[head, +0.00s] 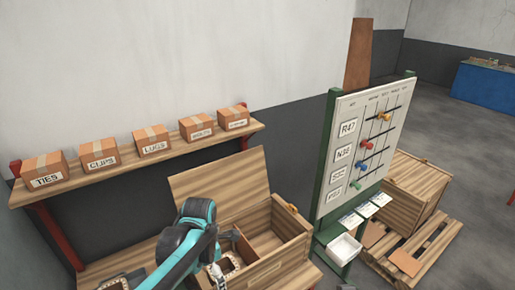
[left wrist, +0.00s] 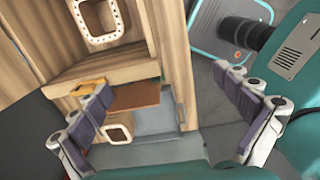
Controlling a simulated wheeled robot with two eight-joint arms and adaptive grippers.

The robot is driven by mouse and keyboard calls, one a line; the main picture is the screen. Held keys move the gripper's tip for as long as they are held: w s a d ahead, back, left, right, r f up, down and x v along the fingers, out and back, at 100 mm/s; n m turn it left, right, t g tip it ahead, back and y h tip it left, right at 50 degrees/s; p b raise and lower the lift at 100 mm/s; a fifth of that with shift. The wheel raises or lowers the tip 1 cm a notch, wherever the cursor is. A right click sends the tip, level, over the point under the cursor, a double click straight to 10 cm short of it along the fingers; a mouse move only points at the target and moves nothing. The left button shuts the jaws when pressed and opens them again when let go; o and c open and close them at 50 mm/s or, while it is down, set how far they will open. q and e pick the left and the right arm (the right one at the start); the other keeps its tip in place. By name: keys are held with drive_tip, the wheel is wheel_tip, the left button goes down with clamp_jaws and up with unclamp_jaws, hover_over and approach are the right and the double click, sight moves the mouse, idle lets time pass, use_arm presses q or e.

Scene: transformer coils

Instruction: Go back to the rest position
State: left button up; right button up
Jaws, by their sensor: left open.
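My left arm, teal and black, reaches in from the bottom of the head view, in front of an open wooden crate (head: 282,262). Its gripper (head: 217,276) is partly cut off by the lower edge there. In the left wrist view the left gripper (left wrist: 168,103) has its two padded fingers wide apart, with nothing held between them. A pale rectangular frame with small holes (left wrist: 81,14) lies at the top left of that view, on wood. My right gripper is in neither view.
The crate's lid (head: 220,187) stands raised behind it. A shelf (head: 135,168) with several labelled cartons runs along the wall. A green-framed board (head: 333,155) with coloured knobs stands to the right, a white bin (head: 343,249) below it. A pallet (head: 440,252) lies further right.

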use_arm(q)
drive_tip(key=s+a+f+m+t+b, duration=0.2)
drive_tip(key=s+m+b, duration=0.3)
drive_tip(key=m, duration=0.7)
drive_tip(key=s+a+f+m+t+b, duration=0.2)
drive_tip(key=s+f+m+t+b, duration=0.1)
drive_tip(key=m, duration=0.9)
drive_tip(key=shift+s+a+m+t+b, duration=0.3)
drive_tip(key=shift+s+t+b, duration=0.6)
drive_tip(key=shift+t, duration=0.2)
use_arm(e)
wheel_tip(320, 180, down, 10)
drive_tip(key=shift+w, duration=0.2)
